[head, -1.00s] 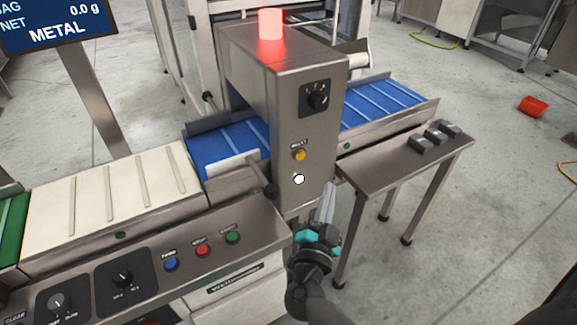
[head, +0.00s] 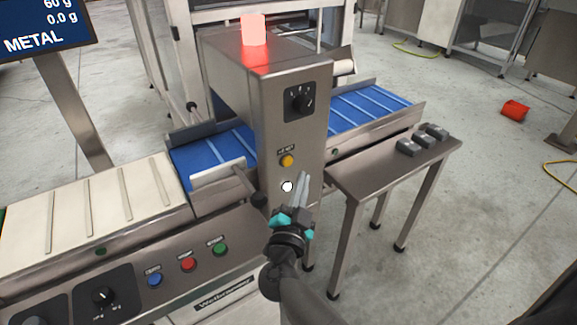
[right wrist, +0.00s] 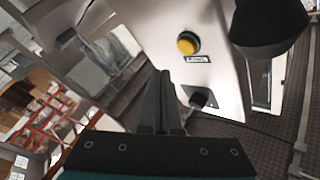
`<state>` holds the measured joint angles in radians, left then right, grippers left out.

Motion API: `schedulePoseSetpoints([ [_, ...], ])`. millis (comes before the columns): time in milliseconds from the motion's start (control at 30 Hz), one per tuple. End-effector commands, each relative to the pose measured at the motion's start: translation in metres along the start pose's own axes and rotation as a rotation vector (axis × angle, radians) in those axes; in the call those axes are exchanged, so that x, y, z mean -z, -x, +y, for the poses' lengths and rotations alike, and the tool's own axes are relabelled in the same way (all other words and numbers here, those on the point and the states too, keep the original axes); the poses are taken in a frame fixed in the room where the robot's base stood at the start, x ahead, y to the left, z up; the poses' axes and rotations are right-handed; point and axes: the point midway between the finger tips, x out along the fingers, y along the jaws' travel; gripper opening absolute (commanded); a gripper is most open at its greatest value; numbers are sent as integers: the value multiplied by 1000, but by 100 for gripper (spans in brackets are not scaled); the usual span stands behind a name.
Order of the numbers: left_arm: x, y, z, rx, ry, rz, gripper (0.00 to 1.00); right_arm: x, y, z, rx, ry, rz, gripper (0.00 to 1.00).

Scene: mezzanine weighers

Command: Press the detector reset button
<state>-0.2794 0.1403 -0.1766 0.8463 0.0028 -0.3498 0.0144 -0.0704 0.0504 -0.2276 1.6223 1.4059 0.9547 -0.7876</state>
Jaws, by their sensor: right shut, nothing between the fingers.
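The yellow button (head: 287,160) is on the front panel of the steel detector housing (head: 250,95), with a small label above it. It also shows in the right wrist view (right wrist: 188,44). My right gripper (head: 303,178) is shut and empty. In the head view its fingertips are just below and right of the button; they do not appear to touch it. In the right wrist view the fingertips (right wrist: 162,76) are below and left of the button. My left gripper is not in view.
A black dial (head: 299,101) sits above the button, and a white disc (head: 287,187) shows below it. A red lamp (head: 253,29) glows on top. The screen (head: 40,25) reads METAL. A side table (head: 365,170) with dark blocks stands at right. Blue conveyor (head: 205,155) passes through.

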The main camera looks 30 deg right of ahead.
Motion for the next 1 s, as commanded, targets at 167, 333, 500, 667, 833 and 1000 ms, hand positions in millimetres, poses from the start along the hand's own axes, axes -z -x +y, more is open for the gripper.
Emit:
schedulePoseSetpoints([
  [167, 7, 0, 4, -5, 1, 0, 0, -10, -13, -10, 1, 1, 0, 0],
  [333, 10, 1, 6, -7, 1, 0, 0, -15, -20, -14, 0, 1, -1, 0],
  [500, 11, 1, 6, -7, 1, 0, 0, -15, -21, -16, 0, 1, -1, 0],
  [667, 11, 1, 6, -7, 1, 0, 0, -15, -21, -16, 0, 1, -1, 0],
  [833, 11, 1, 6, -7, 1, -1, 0, -15, -21, -15, 0, 1, -1, 0],
  [1000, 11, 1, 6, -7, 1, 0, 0, -15, -21, -15, 1, 1, -1, 0],
])
